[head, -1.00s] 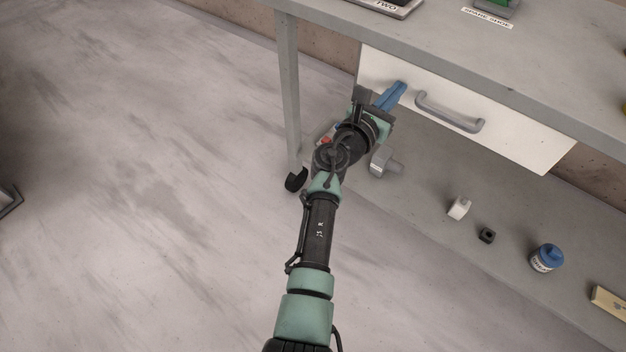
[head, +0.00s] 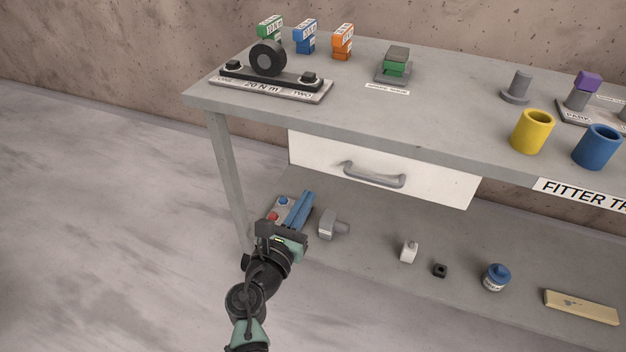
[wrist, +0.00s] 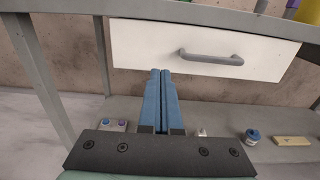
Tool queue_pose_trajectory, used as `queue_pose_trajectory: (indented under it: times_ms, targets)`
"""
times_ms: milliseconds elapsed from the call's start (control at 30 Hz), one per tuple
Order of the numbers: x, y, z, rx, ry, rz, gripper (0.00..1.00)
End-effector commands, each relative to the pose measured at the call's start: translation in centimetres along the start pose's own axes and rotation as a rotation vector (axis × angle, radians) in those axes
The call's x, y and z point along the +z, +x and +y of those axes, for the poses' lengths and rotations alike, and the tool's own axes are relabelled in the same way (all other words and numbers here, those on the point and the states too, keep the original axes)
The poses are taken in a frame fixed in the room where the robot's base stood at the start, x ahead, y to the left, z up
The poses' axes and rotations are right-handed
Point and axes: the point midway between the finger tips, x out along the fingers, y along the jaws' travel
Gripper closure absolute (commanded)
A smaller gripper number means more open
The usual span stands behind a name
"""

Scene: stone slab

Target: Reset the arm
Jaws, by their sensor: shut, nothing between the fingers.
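My gripper (head: 304,200) is shut and empty, its two blue fingers lying side by side. In the head view it stands out in front of the bench, below and left of the drawer handle. In the wrist view the gripper (wrist: 160,75) points toward the white drawer (wrist: 130,42), with its tips overlapping the drawer's lower edge in the picture. The drawer also shows in the head view (head: 430,188); it looks shut, and its grey handle (head: 374,178) is apart from my fingers.
The grey bench top (head: 440,115) carries a fixture (head: 270,82), coloured blocks, a yellow cup (head: 532,131) and a blue cup (head: 597,147). The lower shelf holds a grey part (head: 331,225), a blue-capped jar (head: 496,277) and a tan block (head: 581,307). Open floor lies left.

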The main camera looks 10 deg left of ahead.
Motion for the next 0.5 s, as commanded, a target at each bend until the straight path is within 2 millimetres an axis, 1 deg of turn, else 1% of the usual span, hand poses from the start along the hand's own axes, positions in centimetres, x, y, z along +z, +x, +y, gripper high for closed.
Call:
queue_pose_trajectory:
  times_ms: [33, 100, 200, 433, 500]
  targets:
    - [0.1, -0.8, 0.1, 0.002, -0.001, 0.001, 1.00]
    - [0.0, -1.5, 0.1, 0.001, -0.001, 0.001, 1.00]
    - [0.0, -2.1, 0.1, 0.001, 0.000, 0.000, 1.00]
    - [-0.1, -2.4, 0.0, 0.000, 0.001, 0.000, 1.00]
    - [0.9, -2.0, -0.2, -0.006, 0.056, -0.007, 1.00]
